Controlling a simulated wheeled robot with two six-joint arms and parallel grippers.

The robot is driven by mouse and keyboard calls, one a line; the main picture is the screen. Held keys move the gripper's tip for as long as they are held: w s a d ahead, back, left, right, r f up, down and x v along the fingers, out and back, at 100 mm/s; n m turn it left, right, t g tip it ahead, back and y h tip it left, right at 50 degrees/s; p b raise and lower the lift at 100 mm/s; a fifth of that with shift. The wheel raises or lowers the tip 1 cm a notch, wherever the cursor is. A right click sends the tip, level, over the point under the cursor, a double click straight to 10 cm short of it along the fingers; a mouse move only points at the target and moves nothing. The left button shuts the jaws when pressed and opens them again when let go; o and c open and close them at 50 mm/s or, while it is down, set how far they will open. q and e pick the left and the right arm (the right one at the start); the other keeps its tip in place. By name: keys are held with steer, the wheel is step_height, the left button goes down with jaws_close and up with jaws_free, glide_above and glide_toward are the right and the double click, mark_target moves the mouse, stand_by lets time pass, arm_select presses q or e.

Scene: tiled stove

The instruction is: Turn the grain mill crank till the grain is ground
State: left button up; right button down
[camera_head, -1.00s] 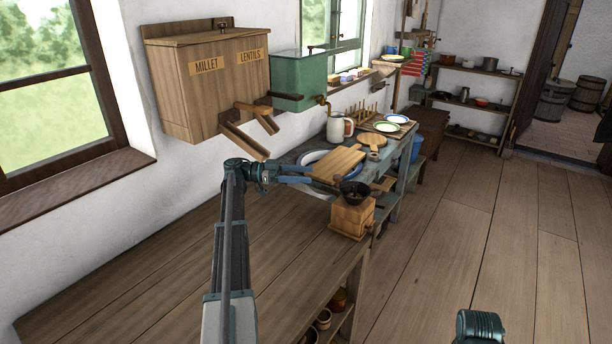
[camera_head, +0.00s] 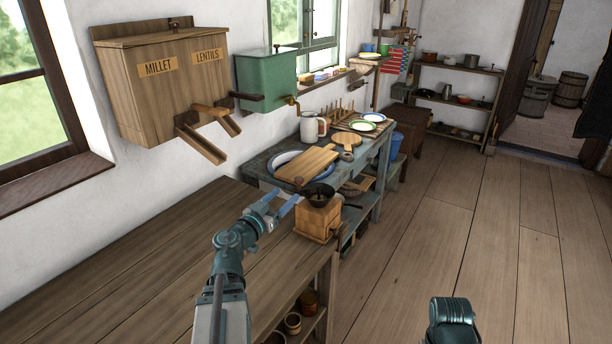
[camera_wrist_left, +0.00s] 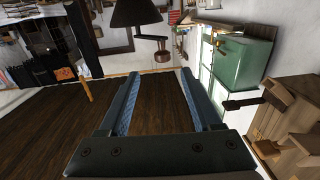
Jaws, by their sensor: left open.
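The grain mill (camera_head: 316,220) is a wooden box with a dark bowl-shaped hopper (camera_head: 319,196) on top. It stands upright at the far end of the bench. The crank's knob (camera_head: 298,181) shows small, left of the hopper. The wrist view looks upside down. In it the hopper (camera_wrist_left: 135,13) is at the top, and a dark crank arm leads to the brown knob (camera_wrist_left: 162,56). My left gripper (camera_head: 288,197) is open, left of the mill. In the wrist view its fingertips (camera_wrist_left: 159,74) lie either side of the knob's line, just short of it. The mill's inside is hidden.
The bench (camera_head: 180,255) is bare. Behind the mill, a blue table holds a cutting board (camera_head: 307,163), a white jug (camera_head: 312,128) and plates. A wooden millet and lentils bin (camera_head: 165,85) and a green tank (camera_head: 266,82) hang on the wall. The floor at right is open.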

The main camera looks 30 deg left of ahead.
mark_target(301, 178)
arm_select(q)
steer(key=shift+y, duration=0.3)
steer(key=w, duration=1.3)
steer(key=shift+a, duration=0.3)
jaws_close()
stand_by(0.9)
